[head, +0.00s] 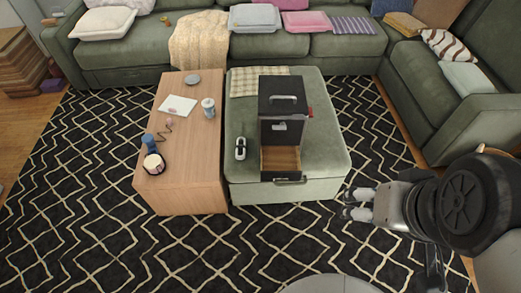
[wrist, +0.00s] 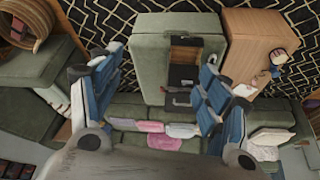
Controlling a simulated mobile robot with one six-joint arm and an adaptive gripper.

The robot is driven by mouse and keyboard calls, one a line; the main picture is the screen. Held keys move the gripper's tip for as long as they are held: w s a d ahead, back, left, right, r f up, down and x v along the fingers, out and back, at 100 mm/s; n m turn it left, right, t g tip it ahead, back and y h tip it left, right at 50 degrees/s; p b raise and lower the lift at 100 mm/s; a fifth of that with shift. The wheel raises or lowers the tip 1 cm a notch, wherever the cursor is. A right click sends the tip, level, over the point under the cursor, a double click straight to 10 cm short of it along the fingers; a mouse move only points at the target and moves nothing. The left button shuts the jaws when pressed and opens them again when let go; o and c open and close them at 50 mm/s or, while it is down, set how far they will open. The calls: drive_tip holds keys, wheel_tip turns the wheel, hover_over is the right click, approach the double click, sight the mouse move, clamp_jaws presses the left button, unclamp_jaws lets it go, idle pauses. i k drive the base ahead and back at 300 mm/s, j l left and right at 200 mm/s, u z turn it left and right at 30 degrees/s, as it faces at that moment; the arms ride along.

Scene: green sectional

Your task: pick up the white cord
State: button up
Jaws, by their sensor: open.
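I cannot clearly make out a white cord. A small white item with dark parts (head: 240,148) lies on the green ottoman (head: 245,185), left of the black box; it may be the cord, but it is too small to be sure. A thin, coiled pinkish-brown thing (head: 166,126) lies on the wooden table (head: 190,185). My gripper (head: 347,204) is empty and over the rug, right of the ottoman's front corner and apart from everything. In the wrist view its blue-padded fingers (wrist: 160,72) are spread wide.
A black box (head: 281,105) with an open wooden drawer (head: 281,160) stands on the ottoman. The table holds a white sheet (head: 177,105), a jar (head: 208,108), a blue item (head: 149,142) and a round container (head: 154,164). A green sectional (head: 330,45) lines the back and right. The front rug is clear.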

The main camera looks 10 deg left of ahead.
sight(239, 148)
drive_tip(key=i+j+u, duration=0.7)
drive_tip(key=i, duration=0.15)
drive_tip(key=i+j+u, duration=0.15)
drive_tip(key=i+u, duration=0.2)
drive_tip(key=i, duration=0.15)
